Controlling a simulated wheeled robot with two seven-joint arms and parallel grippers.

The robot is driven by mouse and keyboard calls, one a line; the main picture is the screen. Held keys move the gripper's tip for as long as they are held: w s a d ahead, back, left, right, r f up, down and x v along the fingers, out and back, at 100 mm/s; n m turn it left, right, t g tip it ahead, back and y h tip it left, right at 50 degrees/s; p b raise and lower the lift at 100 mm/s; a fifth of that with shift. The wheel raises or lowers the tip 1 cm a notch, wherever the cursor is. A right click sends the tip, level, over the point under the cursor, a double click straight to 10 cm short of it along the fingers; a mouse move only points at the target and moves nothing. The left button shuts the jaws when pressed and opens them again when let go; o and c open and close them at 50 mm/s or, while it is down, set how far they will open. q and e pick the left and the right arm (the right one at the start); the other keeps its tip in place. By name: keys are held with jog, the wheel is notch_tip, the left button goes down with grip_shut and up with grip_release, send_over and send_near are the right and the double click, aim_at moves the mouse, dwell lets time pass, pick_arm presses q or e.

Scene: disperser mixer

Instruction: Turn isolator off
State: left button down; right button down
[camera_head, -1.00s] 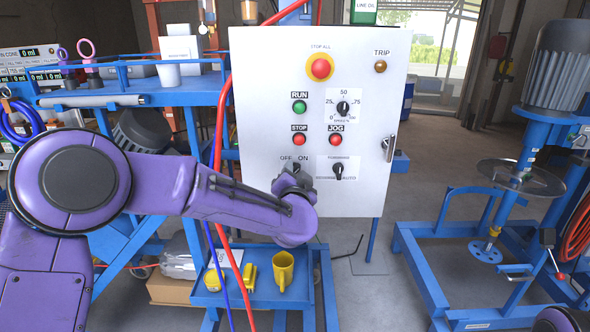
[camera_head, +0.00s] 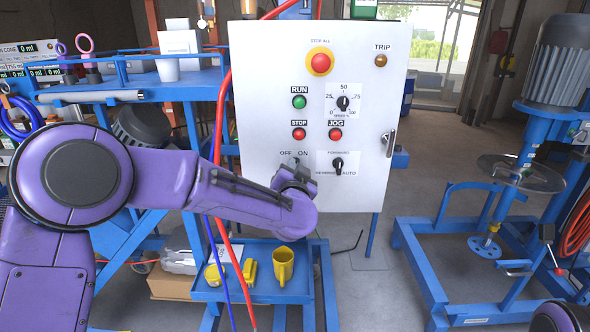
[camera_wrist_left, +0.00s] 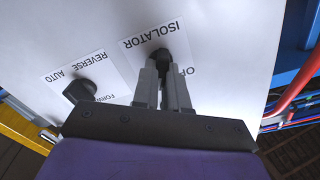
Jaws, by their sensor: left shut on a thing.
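The isolator switch has a black knob (camera_wrist_left: 161,54) on a white label marked ISOLATOR in the left wrist view. In the head view, the OFF and ON lettering (camera_head: 294,154) shows at the lower left of the white control panel (camera_head: 260,100), with the knob hidden behind my gripper. My left gripper (camera_head: 292,170) is at the panel face. In the left wrist view its two grey fingers (camera_wrist_left: 164,75) are shut on the isolator knob, one on each side. The knob's exact pointing direction is hard to tell. My right gripper is out of view.
Right of the isolator is the FORWARD/REVERSE/AUTO knob (camera_head: 338,164). Above are the STOP button (camera_head: 299,134), JOG button (camera_head: 336,134) and red stop-all button (camera_head: 320,62). A red hose (camera_head: 220,120) runs along the panel's left edge.

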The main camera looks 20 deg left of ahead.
pick_arm(q)
jog(key=shift+s+a+f+n+b, duration=0.15)
jog(key=shift+n+b, duration=1)
jog(key=shift+n, duration=2.35)
jog(key=shift+w+a+r+n+b, duration=0.1)
jog(key=shift+n+b, duration=1)
jog(key=shift+n, duration=2.4)
jog(key=c, duration=1.2)
grip_release()
jog(key=shift+o, duration=0.2)
jog(key=shift+s, duration=0.1)
jog(key=b+v, duration=0.3)
jog(key=v, duration=0.7)
jog(key=shift+s, duration=0.25)
